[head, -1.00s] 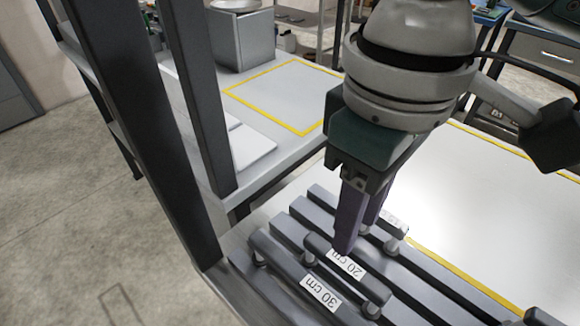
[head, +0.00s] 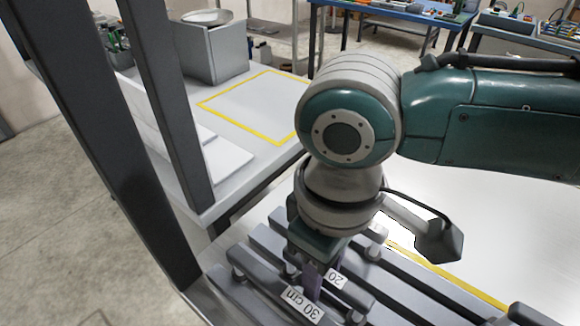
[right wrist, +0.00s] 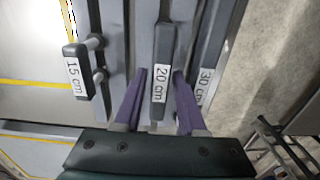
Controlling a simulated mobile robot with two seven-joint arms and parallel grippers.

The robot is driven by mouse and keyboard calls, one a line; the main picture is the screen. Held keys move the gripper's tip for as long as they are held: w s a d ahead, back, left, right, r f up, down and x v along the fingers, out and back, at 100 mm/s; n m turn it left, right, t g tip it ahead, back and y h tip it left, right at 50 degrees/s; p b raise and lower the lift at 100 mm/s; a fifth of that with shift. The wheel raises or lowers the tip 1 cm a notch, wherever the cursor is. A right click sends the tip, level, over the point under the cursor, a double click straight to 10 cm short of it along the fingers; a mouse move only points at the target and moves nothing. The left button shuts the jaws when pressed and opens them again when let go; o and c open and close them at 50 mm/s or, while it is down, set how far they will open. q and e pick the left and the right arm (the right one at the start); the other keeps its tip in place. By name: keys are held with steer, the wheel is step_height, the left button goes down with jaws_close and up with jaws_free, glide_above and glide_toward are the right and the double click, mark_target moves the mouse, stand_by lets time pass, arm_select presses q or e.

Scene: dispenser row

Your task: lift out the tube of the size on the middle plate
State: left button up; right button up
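Three grey handle bars with white size labels stand on a slotted grey rack. The middle bar (right wrist: 165,50) reads "20 cm"; its label (head: 335,278) shows partly behind my gripper in the head view. The "15 cm" bar (right wrist: 75,70) is to its left in the right wrist view, and the "30 cm" bar (right wrist: 208,75) to its right. My right gripper (head: 312,288) points down at the middle bar. In the right wrist view its purple fingers (right wrist: 159,85) are apart, one on each side of this bar, with gaps visible. My left gripper is not in view.
Dark upright posts (head: 172,95) stand left of the rack. Behind them is a side table with a yellow-outlined area (head: 255,103) and a grey box (head: 212,52). A pale surface with a yellow line (head: 440,268) lies to the right of the rack.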

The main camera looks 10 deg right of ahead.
steer(key=shift+f, duration=0.25)
stand_by(0.4)
jaws_close()
stand_by(0.4)
